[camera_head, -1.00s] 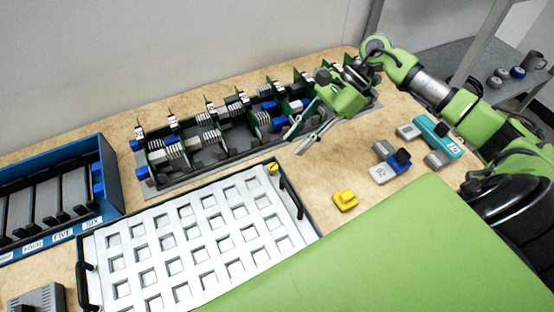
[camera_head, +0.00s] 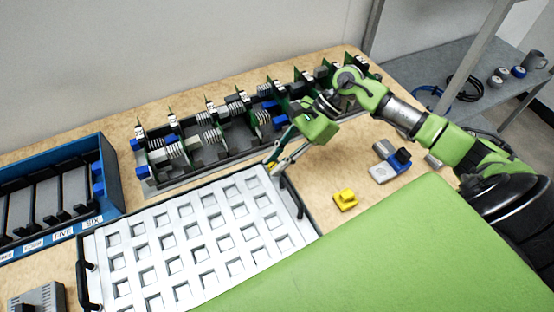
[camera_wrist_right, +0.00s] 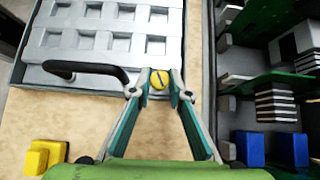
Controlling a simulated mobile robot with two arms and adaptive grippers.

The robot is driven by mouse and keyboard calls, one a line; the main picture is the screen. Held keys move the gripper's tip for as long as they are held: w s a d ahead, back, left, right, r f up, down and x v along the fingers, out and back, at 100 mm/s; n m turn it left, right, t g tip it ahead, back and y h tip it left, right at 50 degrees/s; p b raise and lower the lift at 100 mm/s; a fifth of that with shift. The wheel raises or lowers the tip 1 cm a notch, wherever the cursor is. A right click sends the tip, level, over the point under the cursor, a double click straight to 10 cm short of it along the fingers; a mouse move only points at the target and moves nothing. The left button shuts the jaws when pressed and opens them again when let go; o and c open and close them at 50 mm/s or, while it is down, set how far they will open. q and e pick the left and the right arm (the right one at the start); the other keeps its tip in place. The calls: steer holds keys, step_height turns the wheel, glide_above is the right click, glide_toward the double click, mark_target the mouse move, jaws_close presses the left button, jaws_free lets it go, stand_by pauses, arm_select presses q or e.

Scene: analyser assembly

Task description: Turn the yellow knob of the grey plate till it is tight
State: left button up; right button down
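The grey plate (camera_head: 302,234) is a pale panel with rows of square holes in a dark frame with black handles, lying on the wooden table. Its yellow knob (camera_wrist_right: 158,78) is round with a dark slot and sits at the plate's far right corner. My right gripper (camera_head: 275,165) is down at that corner. In the right wrist view its two fingers (camera_wrist_right: 159,88) stand on either side of the knob, with narrow gaps that look open. In the head view the fingers mostly hide the knob. My left gripper is not in view.
A long rack of green boards (camera_head: 215,150) stands close behind the plate. A yellow block (camera_head: 345,200) and a grey-blue part (camera_head: 388,165) lie to the right. A blue bin (camera_head: 112,180) stands at left. A green surface (camera_head: 400,255) fills the front right.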

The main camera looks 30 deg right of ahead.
steer(key=shift+s+f+m+b, duration=0.1)
steer(key=shift+f+m+b, duration=0.1)
steer(key=shift+m+b, duration=0.15)
steer(key=shift+s+d+m+t+b, duration=0.1)
steer(key=shift+m+t+b, duration=0.4)
steer(key=shift+m+t, duration=0.35)
steer(key=shift+s+r+m+t+h, duration=0.1)
steer(key=shift+m+t+h, duration=0.2)
steer(key=shift+m+t, duration=0.45)
steer(key=shift+r+m, duration=0.1)
steer(key=shift+m, duration=0.45)
steer(key=c, duration=2.2)
jaws_free()
steer(key=shift+o, duration=0.2)
